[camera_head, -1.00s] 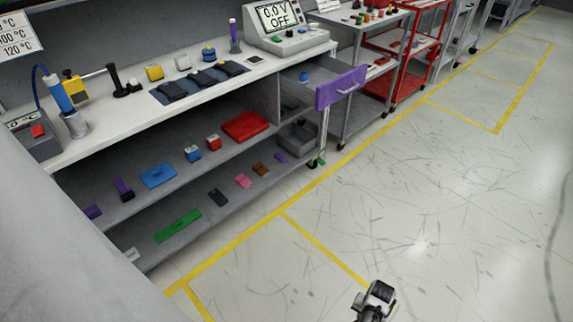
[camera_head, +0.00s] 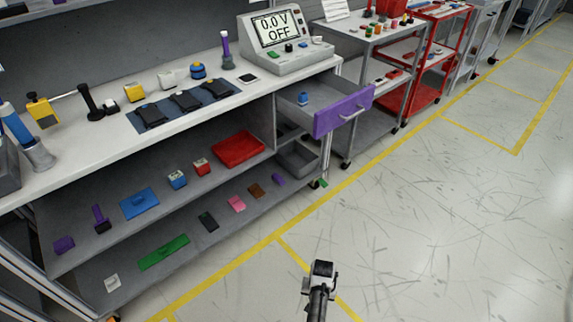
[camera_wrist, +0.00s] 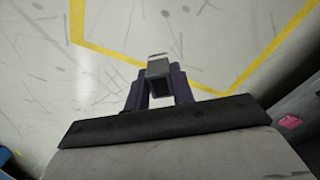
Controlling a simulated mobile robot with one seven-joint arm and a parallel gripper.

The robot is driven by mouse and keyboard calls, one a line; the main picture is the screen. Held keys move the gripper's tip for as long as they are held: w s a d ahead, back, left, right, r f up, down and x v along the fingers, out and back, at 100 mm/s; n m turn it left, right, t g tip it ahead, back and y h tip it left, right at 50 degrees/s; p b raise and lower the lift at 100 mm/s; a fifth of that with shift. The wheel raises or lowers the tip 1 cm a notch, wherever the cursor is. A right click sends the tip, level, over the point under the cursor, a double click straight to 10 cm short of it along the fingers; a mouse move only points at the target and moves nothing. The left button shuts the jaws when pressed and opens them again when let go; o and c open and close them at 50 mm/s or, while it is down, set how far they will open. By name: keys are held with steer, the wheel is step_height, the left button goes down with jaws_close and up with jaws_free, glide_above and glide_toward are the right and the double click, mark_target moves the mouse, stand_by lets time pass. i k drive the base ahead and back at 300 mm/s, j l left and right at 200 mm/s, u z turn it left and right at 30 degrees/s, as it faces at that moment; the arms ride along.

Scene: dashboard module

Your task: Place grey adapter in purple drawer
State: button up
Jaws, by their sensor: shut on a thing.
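The purple-fronted drawer (camera_head: 343,112) is pulled open at the right end of the workbench, under the 0.0 V OFF meter. A small blue object (camera_head: 303,98) sits inside it, and the rest of its floor looks clear. My gripper (camera_wrist: 160,82) is shut on the grey adapter (camera_wrist: 158,68), a small grey block with a dark end face, held between its dark fingers above the floor. In the head view my gripper (camera_head: 321,270) is over the aisle, in front of and below the drawer; the adapter cannot be told apart there.
The workbench top (camera_head: 70,165) carries tools and the meter (camera_head: 281,42). Its lower shelves hold a red tray (camera_head: 238,149), a green board (camera_head: 163,252) and several small parts. A grey cart (camera_head: 346,140) stands right of the drawer. The aisle floor (camera_head: 450,230) is free.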

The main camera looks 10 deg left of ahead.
mark_target(325, 104)
steer(key=i+l+u, duration=0.45)
steer(key=l, duration=0.25)
steer(key=i+l, duration=0.55)
steer(key=l, duration=0.2)
steer(key=i+l+u, duration=0.1)
steer(key=i+l, duration=0.45)
steer(key=l, duration=0.25)
